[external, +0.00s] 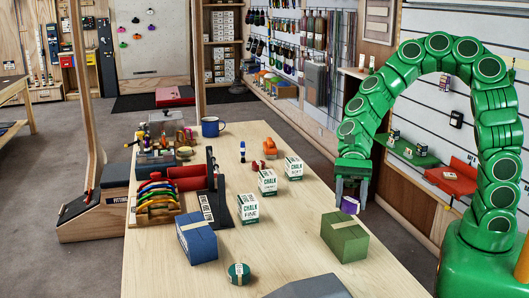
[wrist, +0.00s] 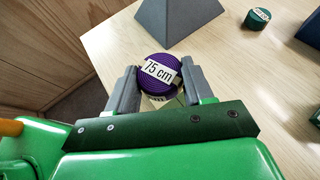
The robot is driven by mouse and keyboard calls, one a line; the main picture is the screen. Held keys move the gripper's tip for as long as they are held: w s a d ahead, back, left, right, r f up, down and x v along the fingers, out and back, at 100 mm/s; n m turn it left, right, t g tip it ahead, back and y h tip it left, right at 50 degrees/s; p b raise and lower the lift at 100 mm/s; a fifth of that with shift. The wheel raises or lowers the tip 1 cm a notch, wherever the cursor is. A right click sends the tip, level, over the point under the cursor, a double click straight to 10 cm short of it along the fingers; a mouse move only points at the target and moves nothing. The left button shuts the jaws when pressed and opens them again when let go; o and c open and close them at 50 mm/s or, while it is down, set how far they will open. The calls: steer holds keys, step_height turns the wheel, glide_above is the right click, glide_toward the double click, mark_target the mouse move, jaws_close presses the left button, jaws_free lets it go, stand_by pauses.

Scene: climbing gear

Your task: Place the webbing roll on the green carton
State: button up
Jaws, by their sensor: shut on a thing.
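The webbing roll is a purple disc with a white "75 cm" label; it shows in the wrist view (wrist: 160,60) between my fingers, and its purple side shows in the external view (external: 350,205). My gripper (external: 352,186) is shut on it; its two grey fingers press its sides in the wrist view (wrist: 159,86). The green carton (external: 344,238) stands on the table near the right edge in the external view, below and slightly left of the held roll. The roll is apart from the carton's top, which looks clear.
Several white chalk boxes (external: 249,208) stand left of the green carton. Bare wood lies between them.

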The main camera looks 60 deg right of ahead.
mark_target(345, 221)
steer(key=shift+w+a+f, duration=0.25)
steer(key=shift+w+f, duration=0.05)
steer(key=shift+f, duration=1.65)
steer(key=o, duration=1)
steer(key=shift+f, duration=0.15)
steer(key=shift+o, duration=0.2)
